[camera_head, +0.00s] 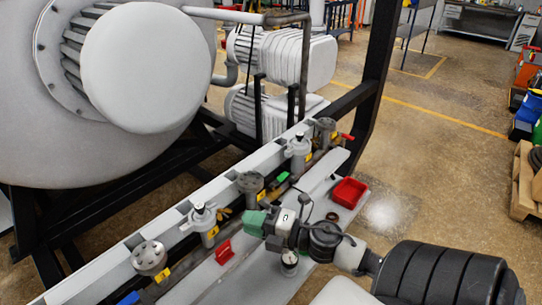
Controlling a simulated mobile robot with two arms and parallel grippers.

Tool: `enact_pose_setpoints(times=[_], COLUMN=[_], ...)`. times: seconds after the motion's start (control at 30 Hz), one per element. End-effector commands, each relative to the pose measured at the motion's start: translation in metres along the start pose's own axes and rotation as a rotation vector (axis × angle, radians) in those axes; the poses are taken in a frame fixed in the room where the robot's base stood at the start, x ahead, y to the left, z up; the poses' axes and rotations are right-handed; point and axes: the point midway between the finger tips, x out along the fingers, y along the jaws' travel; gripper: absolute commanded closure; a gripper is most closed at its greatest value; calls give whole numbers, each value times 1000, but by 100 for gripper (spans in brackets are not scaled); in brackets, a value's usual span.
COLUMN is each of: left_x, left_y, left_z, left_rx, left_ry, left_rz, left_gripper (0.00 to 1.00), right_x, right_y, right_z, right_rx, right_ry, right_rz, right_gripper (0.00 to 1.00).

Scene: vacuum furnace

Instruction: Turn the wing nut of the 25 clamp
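A row of grey vacuum fittings with small yellow labels runs along the pale rail in the middle. The labels are too small to read, so I cannot tell which clamp is the 25 one. A small brass-coloured part (224,213), possibly a wing nut, shows beside a white-and-grey valve (201,218). My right gripper (256,222), with green fingers, comes in from the lower right. Its fingertips are close to a fitting with a round grey top (250,183), right of the brass part. I cannot see whether they touch anything or how far they are apart. My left gripper is out of view.
A red tray (348,192) and a red holder (223,252) sit on the pale shelf (200,285). A small gauge-like cylinder (289,262) stands under my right wrist. The furnace's large round body (140,70) fills the upper left. Open floor (440,170) lies at right.

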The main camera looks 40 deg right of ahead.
Motion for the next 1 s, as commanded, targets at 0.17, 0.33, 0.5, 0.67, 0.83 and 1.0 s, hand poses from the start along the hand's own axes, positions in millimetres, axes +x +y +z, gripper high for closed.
enact_pose_setpoints(times=[0.17,0.33,0.5,0.67,0.83,1.0], left_x=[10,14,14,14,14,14], left_y=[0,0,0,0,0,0], left_z=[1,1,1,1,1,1], left_rx=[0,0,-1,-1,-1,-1], left_ry=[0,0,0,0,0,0], left_rz=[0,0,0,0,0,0], left_gripper=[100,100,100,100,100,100], right_x=[-30,-47,-53,-53,-52,-52], right_y=[-3,-2,0,0,0,0], right_z=[0,0,0,0,0,0], right_rx=[2,3,2,1,1,2], right_ry=[-1,0,0,0,0,0], right_rz=[-3,-1,0,0,0,0], right_gripper=[82,82,82,82,82,82])
